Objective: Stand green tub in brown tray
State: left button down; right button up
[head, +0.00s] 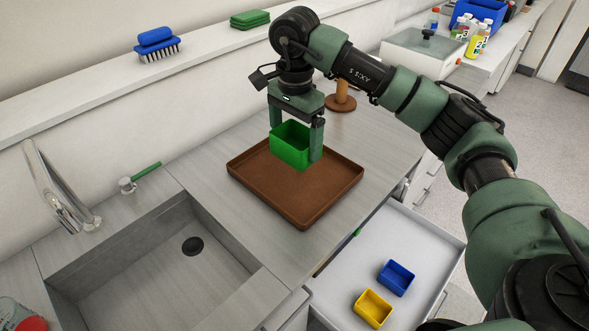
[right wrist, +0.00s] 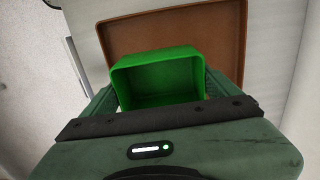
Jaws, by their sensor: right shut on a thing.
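The green tub (head: 291,146) is upright, with its open top facing up, held between the fingers of my right gripper (head: 296,143). The gripper is shut on it from above. In the head view the tub is over the back part of the brown tray (head: 303,213); I cannot tell whether its base touches the tray floor. The right wrist view shows the green tub (right wrist: 158,80) between the fingers, with the brown tray (right wrist: 178,32) beyond it. The tray lies flat on the grey counter and holds nothing else that I can see. My left gripper is not in view.
A sink (head: 150,262) with a tap (head: 62,195) is to the left. An open white drawer (head: 405,248) below the counter holds a blue tub (head: 396,278) and a yellow tub (head: 373,308). A brush (head: 157,45) and green cloths (head: 250,19) lie on the ledge. A wooden stand (head: 341,100) is behind the tray.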

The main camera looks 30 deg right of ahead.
notch_tip(320, 180, down, 4)
jog(key=shift+f+p, duration=0.1)
jog(key=shift+p, duration=0.2)
notch_tip(320, 180, down, 2)
notch_tip(320, 180, down, 3)
jog(key=shift+f+p, duration=0.2)
jog(key=shift+p, duration=0.35)
jog(key=shift+f, duration=0.3)
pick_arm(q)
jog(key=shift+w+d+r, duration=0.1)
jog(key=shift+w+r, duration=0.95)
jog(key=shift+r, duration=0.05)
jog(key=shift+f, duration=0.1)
pick_arm(e)
jog(key=o, duration=1.1)
jog(key=shift+w+f, duration=0.1)
